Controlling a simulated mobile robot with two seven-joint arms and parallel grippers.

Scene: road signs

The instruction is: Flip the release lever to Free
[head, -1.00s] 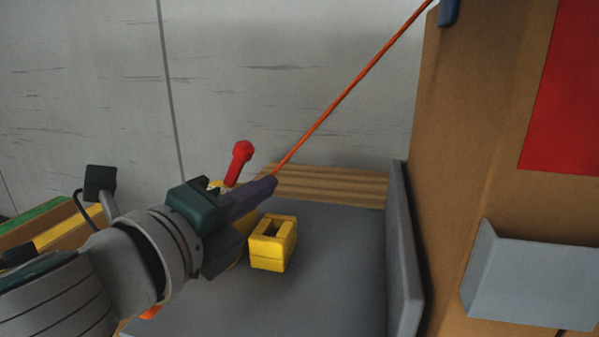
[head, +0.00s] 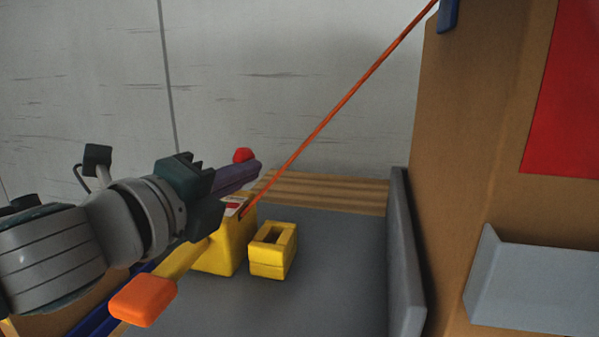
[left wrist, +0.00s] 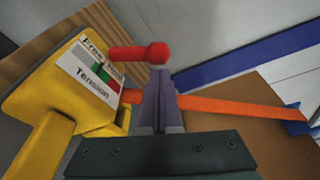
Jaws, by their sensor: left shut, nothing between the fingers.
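The release lever is red with a round knob (left wrist: 157,53) and sticks out from a yellow winch housing (left wrist: 45,80). The housing's label (left wrist: 90,72) reads Free at one end and Tension at the other; the middle word is hard to read. In the head view only the lever's red tip (head: 243,155) shows above my fingers; the rest is hidden. My left gripper (head: 258,168) is shut and empty, its purple fingertips (left wrist: 160,76) right beside the knob. I cannot tell whether they touch it. My right gripper is not in view.
A taut orange line (head: 330,110) rises right from the winch. A yellow slotted block (head: 272,252) sits beside it on the grey bed (head: 330,270). An orange crank handle (head: 143,300) lies below my wrist. A grey side wall (head: 403,250) and brown panel stand right.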

